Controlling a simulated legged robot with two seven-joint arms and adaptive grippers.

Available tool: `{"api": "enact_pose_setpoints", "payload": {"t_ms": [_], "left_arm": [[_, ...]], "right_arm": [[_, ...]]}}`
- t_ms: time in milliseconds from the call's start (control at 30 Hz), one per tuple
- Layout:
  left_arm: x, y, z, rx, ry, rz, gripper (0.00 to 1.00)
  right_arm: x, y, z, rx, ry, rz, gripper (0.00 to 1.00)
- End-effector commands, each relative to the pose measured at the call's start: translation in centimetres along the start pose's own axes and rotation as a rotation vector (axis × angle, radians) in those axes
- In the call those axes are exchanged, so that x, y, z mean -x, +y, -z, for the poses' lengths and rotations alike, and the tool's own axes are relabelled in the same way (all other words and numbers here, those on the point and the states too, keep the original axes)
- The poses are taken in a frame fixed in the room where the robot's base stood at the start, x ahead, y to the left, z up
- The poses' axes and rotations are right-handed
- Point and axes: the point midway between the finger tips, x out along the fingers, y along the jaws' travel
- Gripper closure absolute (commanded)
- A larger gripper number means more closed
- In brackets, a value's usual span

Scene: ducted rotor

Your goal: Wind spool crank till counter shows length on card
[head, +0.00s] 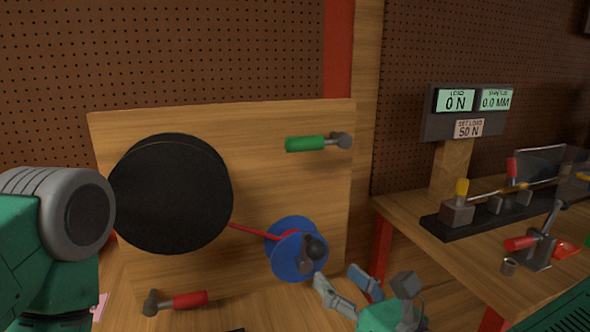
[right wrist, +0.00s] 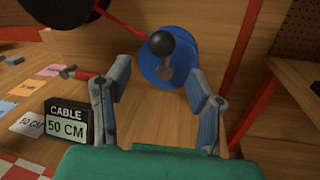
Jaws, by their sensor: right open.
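The blue spool (head: 285,256) is mounted on the upright wooden board, with a crank ending in a black ball knob (head: 316,248). A red cable (head: 252,232) runs from it to the large black drum (head: 165,195). My right gripper (head: 338,277) is open and empty, just below and right of the spool. In the right wrist view the knob (right wrist: 161,43) lies ahead, between and beyond the fingertips; contact is not visible. The counter (right wrist: 67,125) reads CABLE 50 CM. A white card (right wrist: 28,124) beside it bears a length in CM, its number hard to read. My left gripper is outside the picture.
Green-handled (head: 305,144) and red-handled (head: 190,299) levers sit on the board. Pink (right wrist: 50,70) and orange (right wrist: 28,88) cards lie left of the counter. A right-hand bench (head: 440,235) carries a test rig and a load display (head: 455,101). Space before the spool is clear.

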Motion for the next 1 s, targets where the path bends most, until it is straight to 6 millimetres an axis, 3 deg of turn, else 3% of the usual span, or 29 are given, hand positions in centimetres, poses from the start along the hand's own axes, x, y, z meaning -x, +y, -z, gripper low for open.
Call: {"api": "enact_pose_setpoints", "payload": {"t_ms": [167,500,1000], "left_arm": [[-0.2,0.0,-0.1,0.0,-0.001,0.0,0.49],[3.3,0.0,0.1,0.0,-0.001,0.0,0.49],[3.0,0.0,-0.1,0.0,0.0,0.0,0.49]], "right_arm": [[1.8,0.3,0.1,-0.002,0.001,0.0,0.51],[4.0,0.8,-0.1,-0.001,0.004,0.0,0.51],[4.1,0.8,0.3,0.0,-0.001,0.0,0.51]]}}
